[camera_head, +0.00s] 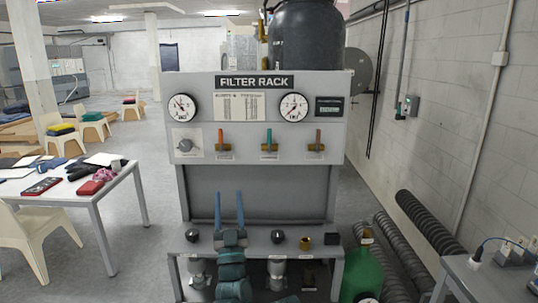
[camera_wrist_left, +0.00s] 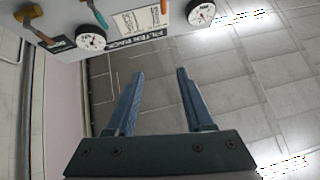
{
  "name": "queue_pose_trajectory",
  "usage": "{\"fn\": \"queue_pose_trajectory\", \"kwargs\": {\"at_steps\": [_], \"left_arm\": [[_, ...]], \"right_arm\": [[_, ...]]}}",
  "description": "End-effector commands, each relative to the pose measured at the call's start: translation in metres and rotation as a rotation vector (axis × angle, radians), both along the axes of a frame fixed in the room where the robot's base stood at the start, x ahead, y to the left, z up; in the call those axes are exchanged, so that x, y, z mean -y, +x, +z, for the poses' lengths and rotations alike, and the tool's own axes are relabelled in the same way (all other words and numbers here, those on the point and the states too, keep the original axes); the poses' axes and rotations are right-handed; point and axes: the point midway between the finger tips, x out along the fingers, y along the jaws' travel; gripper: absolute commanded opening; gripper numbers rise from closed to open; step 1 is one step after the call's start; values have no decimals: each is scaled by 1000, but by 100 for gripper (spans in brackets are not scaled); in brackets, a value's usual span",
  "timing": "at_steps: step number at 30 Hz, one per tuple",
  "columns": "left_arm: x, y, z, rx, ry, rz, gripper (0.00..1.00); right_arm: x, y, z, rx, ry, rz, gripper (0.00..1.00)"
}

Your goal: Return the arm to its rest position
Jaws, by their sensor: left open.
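My left gripper (camera_head: 229,195) is open in the head view, with two blue fingers pointing up and apart. Its teal arm rises from the bottom of the picture, in front of the lower shelf of the filter rack (camera_head: 262,207). Nothing is between the fingers. The left wrist view also shows the open, empty gripper (camera_wrist_left: 160,74), with grey floor tiles beyond it. The rack's panel, tilted in that view, lies past the fingertips. My right gripper is not in view.
The rack's panel carries two gauges (camera_head: 182,107) (camera_head: 293,107), a knob (camera_head: 185,145) and several coloured levers (camera_head: 269,139). Dark knobs (camera_head: 192,235) stand on its shelf. A green bottle (camera_head: 362,272) is to the right. A white table (camera_head: 75,187) stands left, a grey table (camera_head: 480,280) right.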

Motion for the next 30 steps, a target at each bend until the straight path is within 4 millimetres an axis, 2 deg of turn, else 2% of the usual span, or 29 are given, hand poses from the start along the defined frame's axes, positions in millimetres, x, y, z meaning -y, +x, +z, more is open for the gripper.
{"fn": "queue_pose_trajectory", "kwargs": {"at_steps": [6,11,17,20,24,26,30], "left_arm": [[5,14,-15,-93,18,-44,53],[10,27,-36,-206,37,-90,53],[18,45,-78,-417,61,-165,53],[20,52,-112,-572,72,-206,53],[18,50,-177,-873,74,-260,53],[14,42,-207,-1009,68,-273,53],[-1,10,-271,-1336,33,-277,53]], "right_arm": [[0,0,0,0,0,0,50],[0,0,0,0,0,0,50],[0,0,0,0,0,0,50],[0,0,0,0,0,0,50],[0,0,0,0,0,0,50],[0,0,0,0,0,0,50],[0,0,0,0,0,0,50]]}}
